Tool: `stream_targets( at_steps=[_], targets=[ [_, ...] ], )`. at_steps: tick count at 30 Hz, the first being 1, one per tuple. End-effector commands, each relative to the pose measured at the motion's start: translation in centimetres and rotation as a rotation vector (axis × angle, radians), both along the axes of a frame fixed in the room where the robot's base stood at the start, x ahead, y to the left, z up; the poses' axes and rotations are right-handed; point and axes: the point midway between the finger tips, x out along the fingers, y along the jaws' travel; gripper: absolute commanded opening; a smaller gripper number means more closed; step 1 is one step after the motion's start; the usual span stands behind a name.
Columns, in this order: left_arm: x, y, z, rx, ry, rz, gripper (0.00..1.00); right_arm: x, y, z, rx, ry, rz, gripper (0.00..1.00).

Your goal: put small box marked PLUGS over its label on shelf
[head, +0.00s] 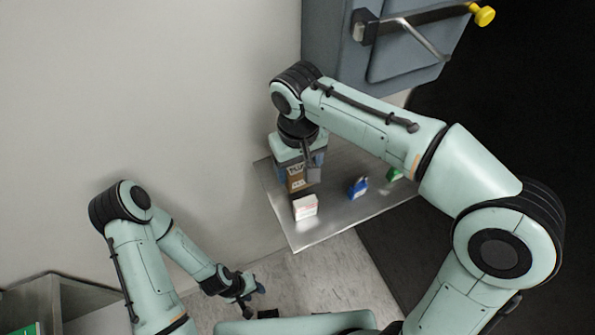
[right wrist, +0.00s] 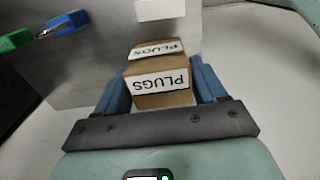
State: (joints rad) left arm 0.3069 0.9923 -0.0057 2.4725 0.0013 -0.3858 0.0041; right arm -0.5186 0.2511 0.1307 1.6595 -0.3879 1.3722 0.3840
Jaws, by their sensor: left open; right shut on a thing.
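The small brown box marked PLUGS (head: 296,180) is between the fingers of my right gripper (head: 301,174), over the back left part of the metal shelf (head: 287,235). My left gripper (head: 247,293) is open and empty, low and away from the shelf.
A white box (head: 305,207) stands on the shelf just in front of the PLUGS box. A blue item (head: 357,187) and a green item (head: 394,174) are further right. A wall is at left. A grey cabinet (head: 345,75) with a yellow-ended handle is behind.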

Motion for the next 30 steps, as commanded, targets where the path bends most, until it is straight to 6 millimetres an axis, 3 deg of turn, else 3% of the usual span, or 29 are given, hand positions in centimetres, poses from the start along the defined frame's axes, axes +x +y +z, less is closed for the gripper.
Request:
stream_targets(
  at_steps=[9, 24, 25, 27, 30],
  targets=[
    [-0.7, 0.0, -0.8, 0.001, 0.008, 0.000, 0.43, -0.1, 0.0, -3.8, 0.000, 0.000, 0.000, 0.32],
    [-0.7, 0.0, -0.7, 0.000, 0.008, 0.001, 0.43, 0.3, 0.1, -4.7, 0.002, -0.002, 0.000, 0.32],
    [-0.6, 0.0, -0.7, 0.000, 0.007, 0.000, 0.43, 0.3, 0.1, -4.7, 0.000, -0.001, 0.000, 0.80],
    [-0.6, 0.0, -0.7, 0.000, 0.007, 0.000, 0.43, 0.3, 0.1, -4.7, 0.000, -0.001, 0.000, 0.96],
    [-0.6, 0.0, -0.6, 0.000, 0.007, 0.000, 0.43, 0.3, 0.1, -4.6, 0.000, -0.001, 0.000, 0.96]
  ],
)
